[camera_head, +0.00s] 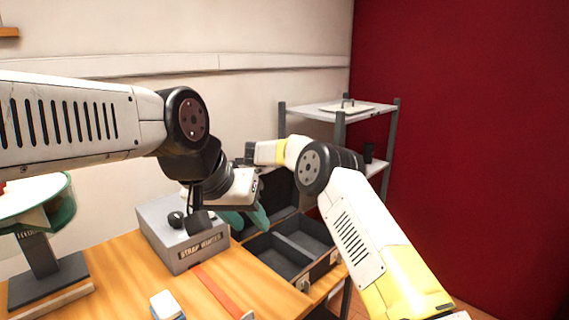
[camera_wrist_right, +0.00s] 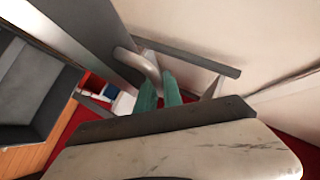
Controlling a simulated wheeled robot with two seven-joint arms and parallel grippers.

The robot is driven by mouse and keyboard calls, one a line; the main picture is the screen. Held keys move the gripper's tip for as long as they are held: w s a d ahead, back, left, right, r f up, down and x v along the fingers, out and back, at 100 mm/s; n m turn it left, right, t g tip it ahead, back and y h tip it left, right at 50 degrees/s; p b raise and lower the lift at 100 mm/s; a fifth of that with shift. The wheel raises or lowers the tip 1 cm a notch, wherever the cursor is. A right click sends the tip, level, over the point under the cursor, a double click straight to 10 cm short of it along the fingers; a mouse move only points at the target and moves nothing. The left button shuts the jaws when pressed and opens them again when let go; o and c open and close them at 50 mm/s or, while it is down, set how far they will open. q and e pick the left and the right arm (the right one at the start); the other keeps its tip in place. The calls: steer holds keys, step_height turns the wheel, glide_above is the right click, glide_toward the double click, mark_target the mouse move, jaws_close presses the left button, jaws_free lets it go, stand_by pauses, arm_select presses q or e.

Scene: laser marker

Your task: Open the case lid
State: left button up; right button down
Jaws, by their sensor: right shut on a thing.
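The case (camera_head: 330,262) stands on the bench with its dark lid (camera_head: 285,196) raised behind the grey compartments. Close up in the right wrist view, the lid's grey edge (camera_wrist_right: 55,28) and a curved grey handle (camera_wrist_right: 150,66) show. My right gripper (camera_wrist_right: 159,92) has its teal fingertips close together at the handle's end and is shut on it. Its fingers are hidden in the head view. My left gripper (camera_head: 246,219) hangs just left of the lid, near the case's back left corner, with its teal fingers apart. Part of the lid is hidden behind my arms.
A grey box labelled as a strap winder (camera_head: 190,253) stands left of the case. A red strip (camera_head: 225,290) and a small white-blue block (camera_head: 167,305) lie on the bench. A round-topped feeder (camera_head: 40,205) is far left; a shelf rack (camera_head: 340,115) stands behind.

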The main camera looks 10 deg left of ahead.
steer(key=shift+w+a+f, duration=0.15)
steer(key=shift+w+a, duration=0.45)
steer(key=shift+a, duration=0.1)
steer(key=shift+w+a+f, duration=0.1)
steer(key=shift+w+a, duration=0.45)
steer(key=shift+a, duration=0.15)
steer(key=shift+w, duration=0.1)
steer(key=c, duration=1.8)
jaws_free()
steer(key=shift+a, duration=0.1)
step_height(320, 180, up, 3)
glide_above(260, 172)
steer(key=shift+r, duration=0.1)
